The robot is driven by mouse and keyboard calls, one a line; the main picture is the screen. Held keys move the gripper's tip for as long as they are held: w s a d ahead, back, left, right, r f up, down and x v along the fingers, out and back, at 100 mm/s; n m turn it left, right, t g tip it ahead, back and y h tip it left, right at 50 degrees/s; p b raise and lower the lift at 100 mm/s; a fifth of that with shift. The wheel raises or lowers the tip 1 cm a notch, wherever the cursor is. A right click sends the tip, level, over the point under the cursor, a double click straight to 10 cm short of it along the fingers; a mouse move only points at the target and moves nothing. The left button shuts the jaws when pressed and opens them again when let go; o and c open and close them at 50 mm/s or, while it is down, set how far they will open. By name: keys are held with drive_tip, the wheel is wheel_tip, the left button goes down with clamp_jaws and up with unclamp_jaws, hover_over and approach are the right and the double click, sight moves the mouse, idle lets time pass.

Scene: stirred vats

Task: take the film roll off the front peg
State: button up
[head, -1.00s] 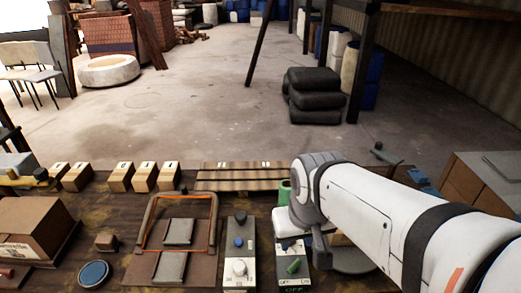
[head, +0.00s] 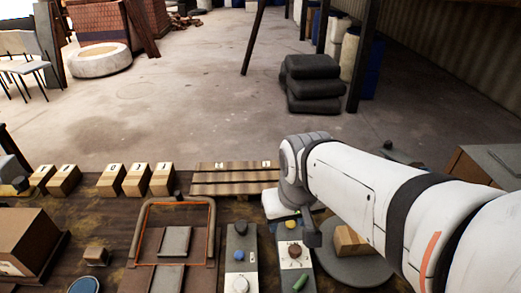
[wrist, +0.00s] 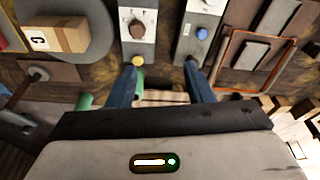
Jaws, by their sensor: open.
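My gripper (wrist: 160,76) is open, its two blue fingers spread over the dark table in the wrist view. Nothing shows held between them. A green piece (wrist: 139,80) shows just beside the left finger, partly hidden by it. Another green piece (wrist: 86,101) lies further left, partly hidden by my gripper's body. I cannot tell whether either is the film roll. A short peg-like post (wrist: 39,75) with a knob stands on a brown plate at the left; I cannot tell if it is the front peg. In the head view my arm hides this area.
Two switch boxes with knobs (head: 239,258) (head: 294,250) stand close to my gripper. A wooden block (head: 350,240) rests on a round grey disc (head: 365,268). A frame with an orange edge (head: 211,235) stands left. A slatted wooden rack (head: 230,178) and numbered blocks (head: 136,181) line the back.

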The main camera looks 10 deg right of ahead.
drive_tip(key=o, duration=0.6)
drive_tip(key=w+d+f+m+b, duration=0.1)
drive_tip(key=w+f, duration=0.3)
drive_tip(key=w, duration=0.6)
drive_tip(key=shift+d+t+b, duration=0.35)
drive_tip(key=shift+d+t, duration=0.05)
drive_tip(key=shift+d, duration=0.45)
drive_tip(key=shift+o, duration=0.2)
drive_tip(key=w+d+f, duration=0.3)
drive_tip(key=w, duration=0.2)
drive_tip(key=w+d+f+m+t+b, duration=0.1)
drive_tip(key=w+d+f, duration=0.2)
drive_tip(key=w, duration=0.3)
drive_tip(key=shift+f+h, duration=0.4)
drive_tip(key=shift+f, duration=0.3)
drive_tip(key=shift+d+x, duration=0.15)
drive_tip(key=shift+x, duration=1.2)
drive_tip(key=shift+d+x, duration=0.15)
drive_tip(key=shift+x, duration=1.15)
drive_tip(key=shift+d+x, duration=0.2)
drive_tip(key=shift+x, duration=1.15)
